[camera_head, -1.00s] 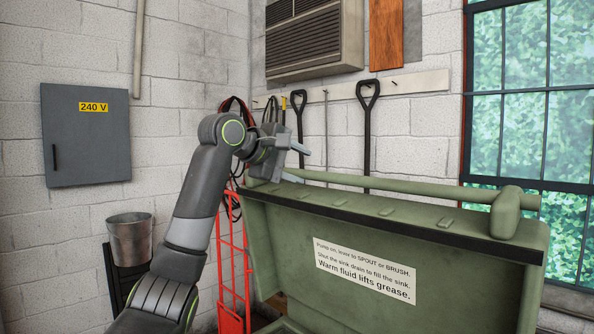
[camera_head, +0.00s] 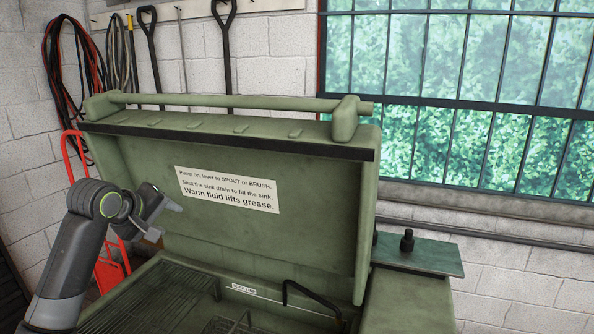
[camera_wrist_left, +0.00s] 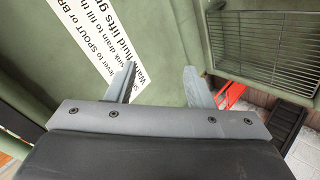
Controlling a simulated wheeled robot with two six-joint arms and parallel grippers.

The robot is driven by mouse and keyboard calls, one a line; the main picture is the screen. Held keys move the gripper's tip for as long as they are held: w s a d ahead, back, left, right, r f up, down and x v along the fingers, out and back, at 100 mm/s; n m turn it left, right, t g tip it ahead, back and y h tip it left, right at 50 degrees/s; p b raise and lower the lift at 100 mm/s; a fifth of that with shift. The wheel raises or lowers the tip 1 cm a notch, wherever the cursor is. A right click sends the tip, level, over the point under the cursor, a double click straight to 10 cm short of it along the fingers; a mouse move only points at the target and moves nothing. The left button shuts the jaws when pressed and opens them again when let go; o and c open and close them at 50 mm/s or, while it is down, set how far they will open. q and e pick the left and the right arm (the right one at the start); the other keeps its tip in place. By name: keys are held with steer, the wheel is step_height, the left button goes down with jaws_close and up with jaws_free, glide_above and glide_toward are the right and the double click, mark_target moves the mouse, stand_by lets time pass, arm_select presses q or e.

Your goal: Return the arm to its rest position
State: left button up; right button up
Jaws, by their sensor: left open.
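My left arm comes in from the lower left of the head view. Its gripper (camera_head: 168,206) is in front of the left part of the raised green washer lid (camera_head: 290,222), left of and below the white instruction label (camera_head: 227,190). In the left wrist view the two fingers (camera_wrist_left: 160,84) are apart with nothing between them. The label (camera_wrist_left: 90,38) and the green lid show beyond the fingers there. I cannot tell how far the fingertips are from the lid. My right gripper is in neither current view.
Below the lid is the open sink with a wire rack (camera_head: 165,295) and a black bent spout (camera_head: 310,298). A green side shelf (camera_head: 425,256) with a black knob is at right. A red hand truck (camera_head: 108,272) stands behind my left arm.

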arm_select(q)
steer(key=s+f+m+g+y, duration=0.1)
steer(key=s+f+m+g, duration=0.1)
steer(key=s+f, duration=0.9)
steer(key=s+f+m+g+y, duration=0.1)
steer(key=s+f+m, duration=0.35)
steer(key=f, duration=0.95)
steer(key=s+f+m+g+y, duration=0.15)
steer(key=s+f, duration=0.25)
steer(key=s, duration=1.2)
steer(key=s+f+m+g+y, duration=0.15)
steer(key=s+f, duration=0.25)
steer(key=s, duration=1.1)
step_height(320, 180, down, 26)
steer(key=a+g+h+b, duration=0.1)
steer(key=a+g+b, duration=0.1)
steer(key=b, duration=0.1)
steer(key=s+f+b, duration=0.1)
steer(key=s+f, duration=0.6)
steer(key=f, duration=0.2)
steer(key=s+d+f+g, duration=0.1)
steer(key=s+f, duration=0.6)
steer(key=f, duration=0.3)
steer(key=shift+s+f+n+h+b, duration=0.3)
steer(key=shift+n+b, duration=0.05)
steer(key=shift+b, duration=0.05)
